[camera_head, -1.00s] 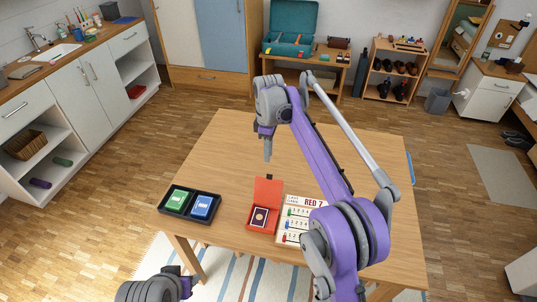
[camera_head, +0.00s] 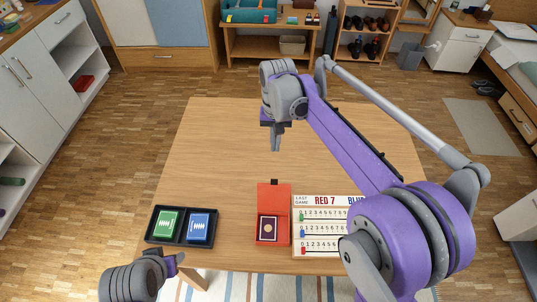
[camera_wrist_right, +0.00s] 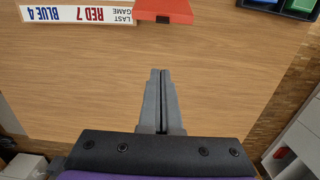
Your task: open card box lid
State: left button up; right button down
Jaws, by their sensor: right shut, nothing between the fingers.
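The red card box (camera_head: 268,234) sits near the table's front edge. Its lid (camera_head: 273,198) is open, standing up at the back of the box, and a dark-backed card shows inside. The right wrist view shows a red part of the box (camera_wrist_right: 163,10) at the top edge. My right gripper (camera_head: 275,149) is over the table beyond the box, apart from the lid. Its two fingers are together and empty, as the right wrist view shows (camera_wrist_right: 160,75). My left gripper (camera_head: 174,265) is at the lower left, off the table's front edge; its fingers cannot be made out.
A black tray (camera_head: 182,241) with a green and a blue card deck stands left of the box. A white score board (camera_head: 320,200) stands close on its right, partly behind my right arm. The table (camera_head: 220,140) is clear behind them.

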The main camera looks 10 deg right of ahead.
aim_at(275, 182)
notch_tip(275, 182, down, 10)
jog(key=s, duration=0.1)
jog(key=s+r, duration=0.1)
jog(key=s, duration=0.1)
jog(key=s+a+r, duration=0.1)
jog(key=shift+s, duration=0.2)
jog(key=shift+r, duration=0.1)
jog(key=shift+s+a+r+t+h+p, duration=0.2)
jog(key=shift+s+r+t, duration=0.1)
jog(key=shift+s+t, duration=0.4)
jog(key=shift+s+a+r+t+h+p, duration=0.2)
jog(key=shift+s+r+t, duration=0.1)
jog(key=shift+s+t, duration=0.4)
jog(key=shift+w+f, duration=0.1)
